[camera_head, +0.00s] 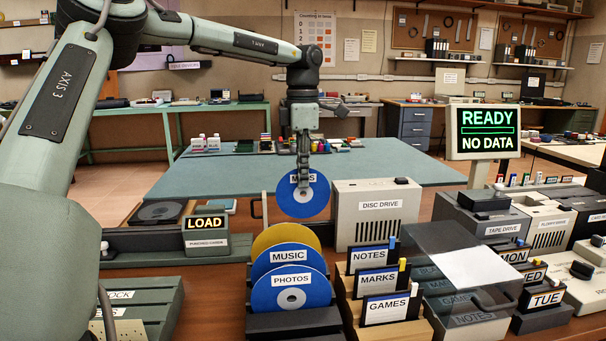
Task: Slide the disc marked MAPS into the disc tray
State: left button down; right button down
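My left gripper (303,180) comes down from above and is shut on the top part of a blue disc (302,205). The disc hangs upright in the air above the disc rack. The gripper covers the middle of its white label; the visible letters fit MAPS. A dark tray with a round recess (158,212) lies to the left, behind the LOAD display; it looks like the disc tray, but I cannot be sure. The beige box marked DISC DRIVE (366,225) stands right of the held disc. My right gripper is not in view.
The rack (295,322) holds upright discs: PHOTOS (270,295), MUSIC (275,265) and a yellow one (285,238). The LOAD display (205,222) stands left. Label cartridges NOTES, MARKS and GAMES (385,308) and a clear-lidded box (460,275) stand right. The green table (220,180) behind has free room.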

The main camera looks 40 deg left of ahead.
aim_at(303, 200)
pick_arm(q)
jog(key=shift+f, duration=0.5)
dwell(1.1)
jog(key=shift+f, duration=0.1)
dwell(0.4)
jog(key=shift+f+b, duration=1.35)
jog(key=shift+f, duration=1.15)
jog(key=c, duration=2.2)
grip_release()
jog(key=o, duration=0.6)
jog(key=shift+c, duration=0.2)
jog(key=shift+r, duration=0.15)
